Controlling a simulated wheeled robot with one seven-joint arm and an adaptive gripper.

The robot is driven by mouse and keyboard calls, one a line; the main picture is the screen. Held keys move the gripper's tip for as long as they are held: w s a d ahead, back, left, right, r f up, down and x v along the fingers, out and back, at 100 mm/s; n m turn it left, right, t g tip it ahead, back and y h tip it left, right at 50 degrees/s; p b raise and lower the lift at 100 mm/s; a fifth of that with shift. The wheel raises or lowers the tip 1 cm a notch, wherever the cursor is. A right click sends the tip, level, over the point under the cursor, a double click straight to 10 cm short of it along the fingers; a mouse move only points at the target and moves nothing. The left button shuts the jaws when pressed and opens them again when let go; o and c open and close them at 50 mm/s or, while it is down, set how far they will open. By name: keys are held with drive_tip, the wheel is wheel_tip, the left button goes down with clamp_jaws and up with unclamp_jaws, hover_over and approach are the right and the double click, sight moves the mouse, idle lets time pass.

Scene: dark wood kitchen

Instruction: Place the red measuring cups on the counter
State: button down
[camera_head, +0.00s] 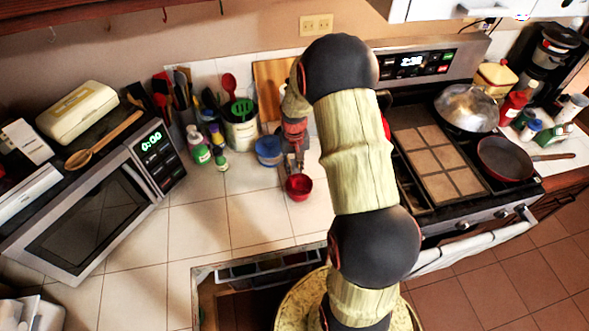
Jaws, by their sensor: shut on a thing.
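The red measuring cups (299,187) show as a small red bowl shape low over the white tiled counter (205,235), left of the stove. My gripper (297,172) is directly above them, pointing down, and is shut on them. The fingertips are small and partly hidden behind the red rim. I cannot tell whether the cups touch the counter tiles or hang just above them.
A blue container (269,151) stands just left of my gripper, with a utensil crock (240,130) behind it. Small bottles (198,147) stand farther left, near the microwave (95,215). The stove (440,150) is at right. Front counter tiles are clear; an open drawer (270,265) lies below.

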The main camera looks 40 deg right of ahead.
drive_tip(key=shift+f, duration=0.1)
drive_tip(key=c, duration=1.6)
unclamp_jaws()
drive_tip(key=shift+c, duration=0.2)
